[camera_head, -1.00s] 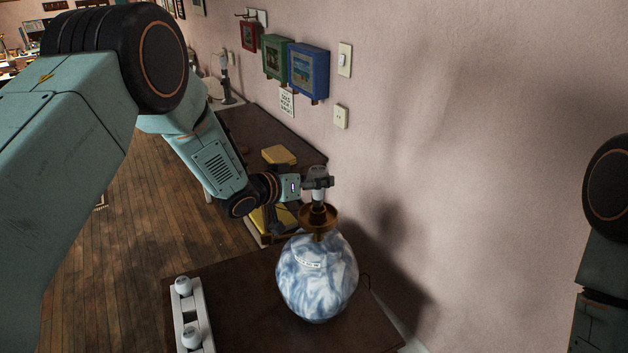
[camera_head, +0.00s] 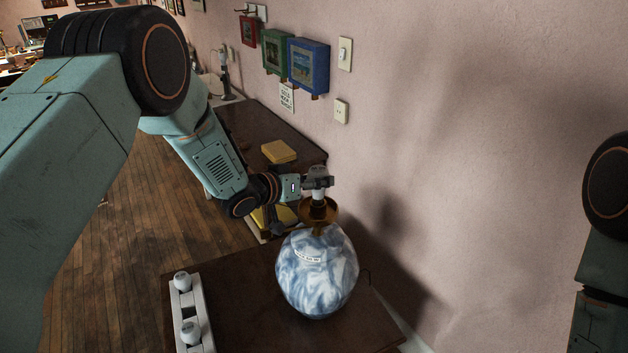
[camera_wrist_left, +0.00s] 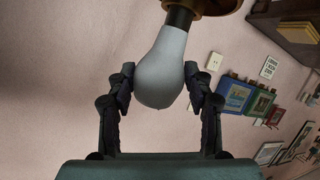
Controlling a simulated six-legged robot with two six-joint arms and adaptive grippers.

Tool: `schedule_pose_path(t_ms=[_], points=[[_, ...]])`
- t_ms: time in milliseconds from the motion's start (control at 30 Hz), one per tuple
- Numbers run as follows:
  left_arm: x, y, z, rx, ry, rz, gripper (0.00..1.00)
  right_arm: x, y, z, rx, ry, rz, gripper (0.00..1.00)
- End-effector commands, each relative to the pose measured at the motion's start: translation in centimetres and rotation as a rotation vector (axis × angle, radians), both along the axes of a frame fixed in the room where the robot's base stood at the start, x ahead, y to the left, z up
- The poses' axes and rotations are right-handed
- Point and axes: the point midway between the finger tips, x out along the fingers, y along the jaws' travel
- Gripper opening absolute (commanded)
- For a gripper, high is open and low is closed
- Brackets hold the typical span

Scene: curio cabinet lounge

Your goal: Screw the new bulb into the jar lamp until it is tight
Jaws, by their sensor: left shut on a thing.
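The jar lamp (camera_head: 317,272) is a round blue-and-white marbled jar standing on a dark table, with a brass collar (camera_head: 318,209) and socket on top. My left gripper (camera_head: 317,178) is at the top of the lamp, shut on the white bulb (camera_head: 318,194). In the left wrist view the bulb (camera_wrist_left: 163,68) sits between the two dark fingers (camera_wrist_left: 160,88), its neck meeting the dark socket (camera_wrist_left: 180,17). How far it is threaded cannot be seen. My right gripper is out of view; only part of the right arm shows at the right edge.
A white rack (camera_head: 190,312) with bulbs (camera_head: 184,282) lies at the table's left front. A pink wall stands close behind the lamp, with a switch (camera_head: 345,54), an outlet (camera_head: 341,111) and framed boxes (camera_head: 308,66). A second dark table (camera_head: 262,132) with a yellow book (camera_head: 279,152) is behind.

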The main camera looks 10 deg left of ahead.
Motion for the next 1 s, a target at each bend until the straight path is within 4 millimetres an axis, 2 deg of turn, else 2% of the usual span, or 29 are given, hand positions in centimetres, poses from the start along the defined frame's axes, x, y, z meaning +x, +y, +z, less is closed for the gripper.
schedule_pose_path(t_ms=[300, 333, 600, 667, 1000], points=[[0.0, -0.02, -0.44, 0.0, 0.0, 0.0, 0.0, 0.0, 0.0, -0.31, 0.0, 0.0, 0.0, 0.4], [0.0, -0.01, -0.44, 0.0, 0.0, 0.0, 0.53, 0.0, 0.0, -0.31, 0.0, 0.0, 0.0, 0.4], [-0.01, -0.02, -0.45, 0.0, 0.0, 0.0, 0.75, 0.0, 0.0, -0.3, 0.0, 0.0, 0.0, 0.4], [-0.01, -0.02, -0.45, 0.0, 0.0, 0.0, 0.78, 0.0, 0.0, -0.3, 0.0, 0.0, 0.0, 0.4], [-0.19, 0.14, -0.37, 0.0, 0.001, 0.001, 0.78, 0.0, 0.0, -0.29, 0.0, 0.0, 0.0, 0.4]])
